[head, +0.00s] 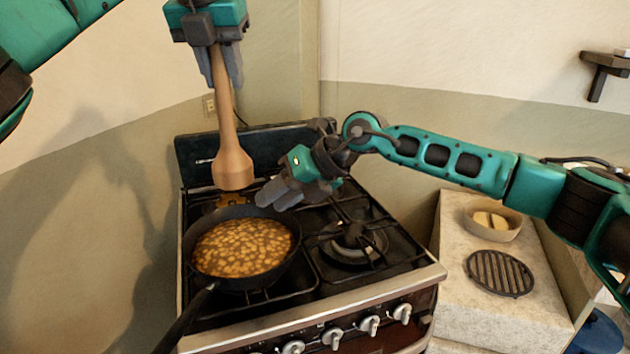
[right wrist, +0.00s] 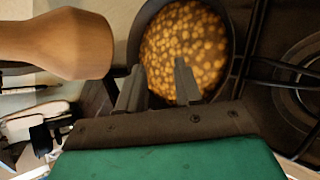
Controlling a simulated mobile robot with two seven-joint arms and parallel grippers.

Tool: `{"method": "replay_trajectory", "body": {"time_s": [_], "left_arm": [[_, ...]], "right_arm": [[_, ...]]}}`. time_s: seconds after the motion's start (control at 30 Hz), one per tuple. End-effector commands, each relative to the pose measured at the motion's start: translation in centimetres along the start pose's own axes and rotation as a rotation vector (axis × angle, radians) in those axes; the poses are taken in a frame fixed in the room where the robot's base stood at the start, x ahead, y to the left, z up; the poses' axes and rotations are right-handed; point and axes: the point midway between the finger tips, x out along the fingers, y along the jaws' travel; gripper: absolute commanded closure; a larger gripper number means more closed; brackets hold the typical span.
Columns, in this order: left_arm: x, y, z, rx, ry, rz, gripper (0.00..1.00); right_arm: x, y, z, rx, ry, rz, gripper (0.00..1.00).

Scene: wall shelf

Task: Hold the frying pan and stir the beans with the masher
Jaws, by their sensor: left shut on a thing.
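The black frying pan (head: 240,283) sits on the stove's front left burner, with its handle (head: 185,322) toward the front left. It is filled with beans (head: 243,247) in brown sauce; they also show in the right wrist view (right wrist: 185,45). My left gripper (head: 222,75) is shut on the handle of the wooden masher (head: 232,160), which hangs upright, thick end down, above the back of the pan. The masher's head also shows in the right wrist view (right wrist: 55,42). My right gripper (head: 275,195) is open and empty above the pan's back right rim, its fingers (right wrist: 158,80) apart.
The stove (head: 310,335) has free burners (head: 355,245) right of the pan and knobs along its front. A counter (head: 455,300) to the right holds a bowl (head: 490,222) and a round grill trivet (head: 500,272). Walls close in behind and left.

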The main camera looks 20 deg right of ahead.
Motion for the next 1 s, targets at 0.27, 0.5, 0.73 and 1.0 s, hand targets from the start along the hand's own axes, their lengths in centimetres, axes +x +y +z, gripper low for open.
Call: {"method": "replay_trajectory", "body": {"time_s": [0.27,0.5,0.73,1.0], "left_arm": [[-0.1,0.0,0.0,0.000,-0.001,0.000,1.00],[-0.1,0.0,0.0,0.000,-0.001,0.000,1.00],[-0.1,0.0,0.0,0.000,-0.001,0.000,1.00],[-0.1,0.0,0.0,0.000,-0.001,0.000,1.00]], "right_arm": [[-3.8,-3.0,0.8,0.053,0.098,-0.302,0.65],[-5.3,-4.4,1.1,0.088,0.112,-0.406,0.65],[-2.8,-5.5,0.6,0.090,0.116,-0.410,0.65],[2.0,-7.5,0.0,0.090,0.115,-0.408,0.65]]}}
